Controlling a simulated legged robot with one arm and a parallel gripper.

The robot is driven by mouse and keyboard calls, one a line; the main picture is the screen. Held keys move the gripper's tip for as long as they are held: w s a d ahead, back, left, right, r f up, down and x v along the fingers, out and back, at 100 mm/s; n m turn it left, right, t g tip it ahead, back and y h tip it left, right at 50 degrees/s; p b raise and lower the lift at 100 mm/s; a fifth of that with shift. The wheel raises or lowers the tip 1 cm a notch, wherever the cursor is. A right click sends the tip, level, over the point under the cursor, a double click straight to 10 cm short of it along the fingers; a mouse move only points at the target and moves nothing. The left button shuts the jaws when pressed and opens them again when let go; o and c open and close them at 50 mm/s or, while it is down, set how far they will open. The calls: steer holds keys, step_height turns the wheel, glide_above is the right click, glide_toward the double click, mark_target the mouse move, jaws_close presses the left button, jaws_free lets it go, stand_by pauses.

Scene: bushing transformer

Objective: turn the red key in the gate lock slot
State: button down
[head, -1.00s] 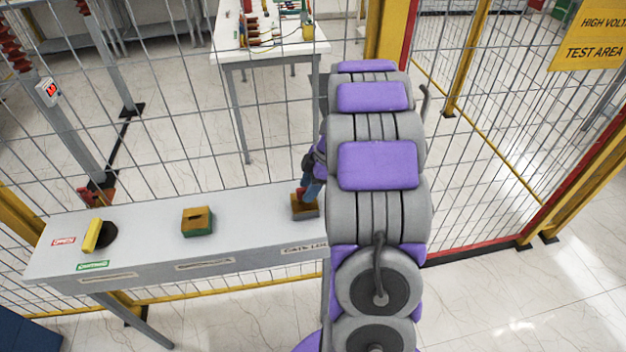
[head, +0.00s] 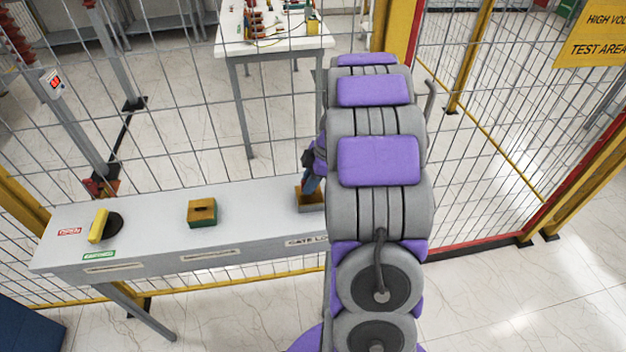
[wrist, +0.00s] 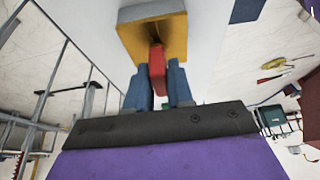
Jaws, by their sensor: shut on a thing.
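The red key (wrist: 157,70) shows in the wrist view between the blue fingers of my gripper (wrist: 159,85). My gripper is shut on it. The far end of the key meets the gate lock block (wrist: 166,38), a yellow-brown block on the grey bench; how deep the key sits in the slot cannot be told. In the head view my gripper (head: 311,183) points down at the lock block (head: 307,201) at the bench's right part, beside the "GATE LO..." label. My arm hides part of the label and block, and the key is not visible there.
The grey bench (head: 150,225) also holds a green and yellow slotted block (head: 202,212) and a yellow handle (head: 98,226) on a black disc. A wire mesh fence (head: 180,120) stands right behind the bench. A white table (head: 275,45) is beyond it.

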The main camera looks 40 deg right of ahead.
steer(key=shift+a, duration=0.3)
steer(key=shift+a+r+m, duration=0.1)
steer(key=shift+m, duration=0.7)
steer(key=m, duration=0.1)
steer(key=m+t+h+p, duration=0.1)
steer(key=shift+s+d+m, duration=0.15)
steer(key=shift+d+m, duration=0.1)
steer(key=shift+m, duration=0.15)
steer(key=shift+d+m+t+h, duration=0.3)
steer(key=shift+d+m, duration=0.05)
steer(key=shift+m, duration=0.35)
steer(key=shift+a, duration=0.1)
steer(key=shift+a+m+p, duration=0.2)
steer(key=shift+m+p, duration=0.1)
steer(key=m+h+p, duration=0.1)
steer(key=m, duration=0.1)
steer(key=shift+m+p, duration=0.3)
steer(key=shift+m, duration=0.1)
steer(key=shift+m+h+p, duration=0.6)
steer(key=shift+m+p, duration=0.35)
steer(key=shift+m, duration=0.35)
steer(key=shift+t, duration=0.3)
